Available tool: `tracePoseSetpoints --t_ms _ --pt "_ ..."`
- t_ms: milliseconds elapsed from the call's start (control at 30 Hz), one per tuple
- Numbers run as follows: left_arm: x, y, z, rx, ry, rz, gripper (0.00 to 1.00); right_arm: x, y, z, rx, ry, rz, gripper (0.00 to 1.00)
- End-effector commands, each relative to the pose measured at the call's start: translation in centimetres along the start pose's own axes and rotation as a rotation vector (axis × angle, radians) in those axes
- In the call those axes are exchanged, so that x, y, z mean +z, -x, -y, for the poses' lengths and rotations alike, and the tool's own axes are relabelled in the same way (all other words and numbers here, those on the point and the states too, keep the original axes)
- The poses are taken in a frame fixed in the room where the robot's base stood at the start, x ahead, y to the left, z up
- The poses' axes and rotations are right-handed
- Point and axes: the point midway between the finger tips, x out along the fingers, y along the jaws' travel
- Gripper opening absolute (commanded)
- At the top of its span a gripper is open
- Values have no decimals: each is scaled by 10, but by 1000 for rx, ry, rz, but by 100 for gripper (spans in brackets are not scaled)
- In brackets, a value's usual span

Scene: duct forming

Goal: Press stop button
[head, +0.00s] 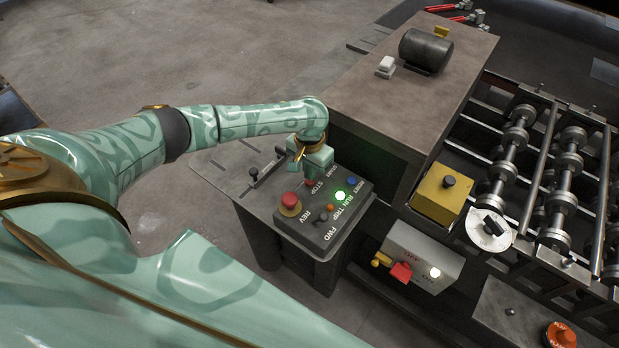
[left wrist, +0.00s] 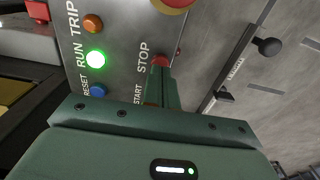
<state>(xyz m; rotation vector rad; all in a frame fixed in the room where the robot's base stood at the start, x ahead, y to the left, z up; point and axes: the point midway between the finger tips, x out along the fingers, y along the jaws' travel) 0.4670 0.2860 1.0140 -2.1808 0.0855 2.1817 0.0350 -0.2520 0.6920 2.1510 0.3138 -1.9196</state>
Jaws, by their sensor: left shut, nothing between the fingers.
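The control panel (head: 330,225) has a small red button beside the STOP label (head: 309,184). In the left wrist view this red stop button (left wrist: 160,61) shows just past my fingertips. My left gripper (head: 316,166) is shut and empty, pointing down over the panel's far edge. In the left wrist view its closed fingers (left wrist: 162,72) overlap the lower edge of the stop button; I cannot tell whether they touch it. The RUN lamp (head: 340,196) glows green. The fingers hide the area beside the START label. My right gripper is not in view.
A red mushroom button on a yellow base (head: 290,203) stands on the same panel. A slide lever (head: 253,173) lies on the plate to the left. A grey table (head: 400,100) rises behind, and a roller machine (head: 540,170) stands right. Open floor lies at the upper left.

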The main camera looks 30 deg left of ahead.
Motion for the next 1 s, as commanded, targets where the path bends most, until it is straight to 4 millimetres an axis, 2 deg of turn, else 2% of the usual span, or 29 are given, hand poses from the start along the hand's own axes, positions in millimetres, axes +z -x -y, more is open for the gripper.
tracePoseSetpoints --t_ms 800,1000 --pt "0 -17 0 1 1 0 0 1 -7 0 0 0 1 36" --pt "0 -12 0 1 0 0 0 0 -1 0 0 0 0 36"
